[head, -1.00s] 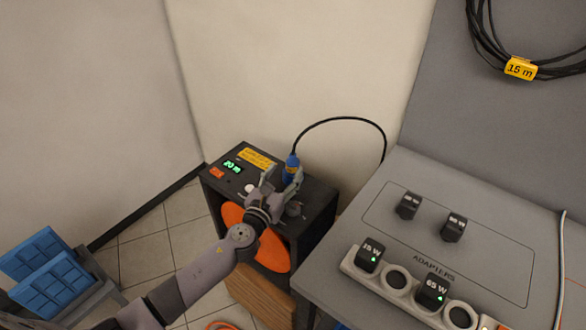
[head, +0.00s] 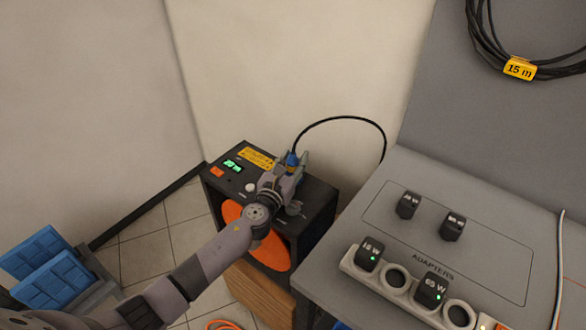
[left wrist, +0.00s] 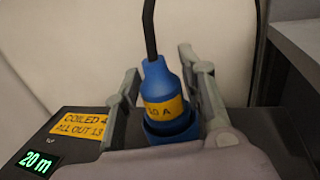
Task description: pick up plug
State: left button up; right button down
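The blue plug (head: 291,159) with a yellow label stands upright in a blue socket on top of the dark reel box (head: 318,200). A black cable rises from the plug's top. In the left wrist view the plug (left wrist: 161,95) sits between the two fingers of my left gripper (left wrist: 160,95). Gaps show on both sides, so the gripper is open around it. In the head view my left gripper (head: 291,163) reaches the plug from the front and hides its lower part. My right gripper is not in view.
A grey table (head: 330,265) at the right holds a power strip (head: 396,279) and several black adapters (head: 408,205). An orange reel (head: 270,250) sits in the box's front. The plug's cable (head: 345,118) arches right toward the table.

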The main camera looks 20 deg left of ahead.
pick_arm(q)
jog(key=c, duration=0.8)
grip_shut()
jog(key=shift+r, duration=0.15)
